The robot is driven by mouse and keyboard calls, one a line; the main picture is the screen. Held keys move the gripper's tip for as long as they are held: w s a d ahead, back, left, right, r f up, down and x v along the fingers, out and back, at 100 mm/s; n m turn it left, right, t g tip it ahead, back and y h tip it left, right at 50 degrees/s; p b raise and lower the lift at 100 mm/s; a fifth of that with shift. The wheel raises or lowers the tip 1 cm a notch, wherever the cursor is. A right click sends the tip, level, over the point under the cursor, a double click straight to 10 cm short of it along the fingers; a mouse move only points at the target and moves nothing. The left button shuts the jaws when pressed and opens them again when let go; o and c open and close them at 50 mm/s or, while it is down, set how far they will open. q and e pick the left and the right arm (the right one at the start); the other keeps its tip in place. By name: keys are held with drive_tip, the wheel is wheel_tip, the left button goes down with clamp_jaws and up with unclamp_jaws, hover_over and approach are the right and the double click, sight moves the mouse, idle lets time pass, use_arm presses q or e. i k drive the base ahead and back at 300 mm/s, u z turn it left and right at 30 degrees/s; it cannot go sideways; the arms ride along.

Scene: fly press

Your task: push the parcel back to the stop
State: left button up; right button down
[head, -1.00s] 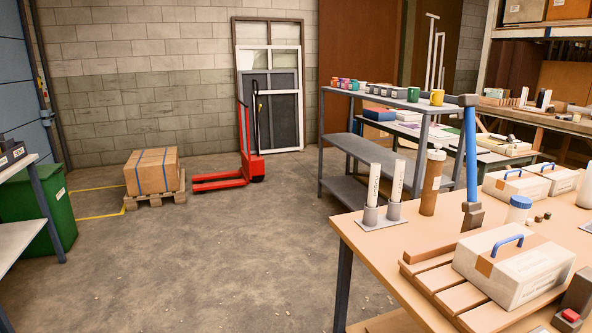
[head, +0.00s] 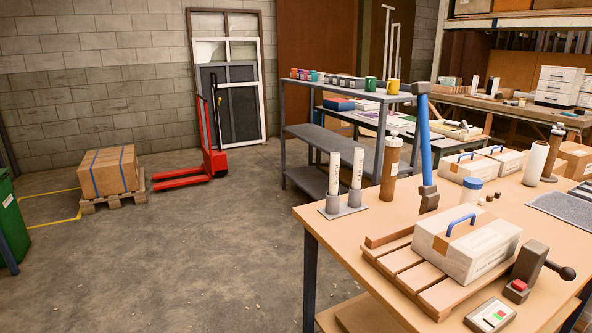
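A pale parcel (head: 480,256) with a brown tape band and a blue handle (head: 461,222) sits upright on a slatted wooden rack (head: 392,270) on the workbench, at the right of the head view. A raised wooden strip (head: 388,237) runs along the rack's far edge and looks like the stop. The parcel hides part of the strip, so I cannot tell whether they touch. Neither of my grippers is in view.
A lever device with a red button (head: 524,270) and a small button box (head: 490,315) stand right of the rack. Open floor lies left of the bench (head: 560,215).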

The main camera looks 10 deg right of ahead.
sight(466, 242)
drive_tip(key=z, duration=1.3)
drive_tip(key=k, duration=0.3)
drive_tip(key=z, duration=0.2)
